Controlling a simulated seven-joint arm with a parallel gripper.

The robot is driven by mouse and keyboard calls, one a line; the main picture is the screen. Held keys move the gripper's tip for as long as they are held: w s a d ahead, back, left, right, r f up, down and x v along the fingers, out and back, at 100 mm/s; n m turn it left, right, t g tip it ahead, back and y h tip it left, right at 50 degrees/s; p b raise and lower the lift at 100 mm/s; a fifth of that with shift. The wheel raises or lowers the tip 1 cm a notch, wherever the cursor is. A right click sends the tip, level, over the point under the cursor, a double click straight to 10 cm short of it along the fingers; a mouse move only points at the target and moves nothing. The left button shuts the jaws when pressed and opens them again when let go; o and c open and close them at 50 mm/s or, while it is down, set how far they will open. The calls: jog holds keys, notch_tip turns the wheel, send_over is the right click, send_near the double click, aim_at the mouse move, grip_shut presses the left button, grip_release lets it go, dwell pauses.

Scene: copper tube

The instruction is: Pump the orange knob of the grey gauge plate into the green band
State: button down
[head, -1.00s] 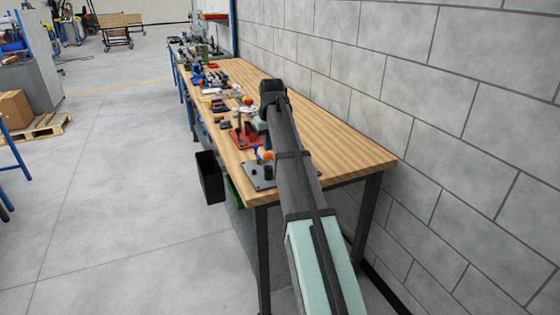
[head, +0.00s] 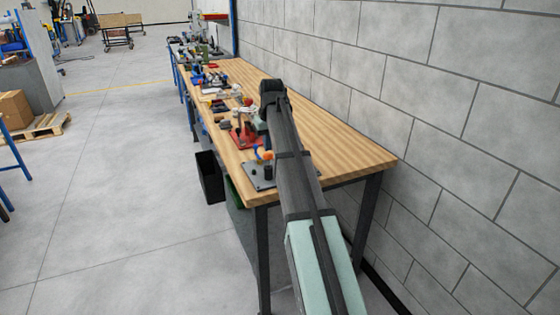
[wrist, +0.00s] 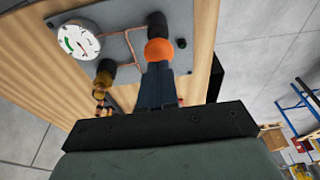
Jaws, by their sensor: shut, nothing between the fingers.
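The grey gauge plate (wrist: 108,18) lies on the wooden bench; its near corner (head: 256,180) shows in the head view. In the wrist view it carries a round white gauge (wrist: 79,41) with a green band, a thin copper tube (wrist: 112,34), a brass-coloured fitting (wrist: 104,74) and a black post (wrist: 157,24). The needle's place is too small to read. The orange knob (wrist: 159,51) is right at the tips of my gripper (wrist: 157,68). My gripper is shut and empty; I cannot tell whether it touches the knob. My arm covers part of the plate in the head view.
A red-based fixture (head: 246,136) stands just beyond the plate, with several tools farther along the bench (head: 340,145). A black bin (head: 209,177) hangs at the left edge. A block wall (head: 450,100) runs along the right. The bench's right side is clear.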

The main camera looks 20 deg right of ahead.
aim_at(268, 154)
jog(key=shift+f, duration=0.35)
jog(key=shift+f, duration=1.35)
jog(key=shift+r, duration=3.5)
jog(key=shift+f, duration=1.85)
jog(key=shift+f, duration=0.15)
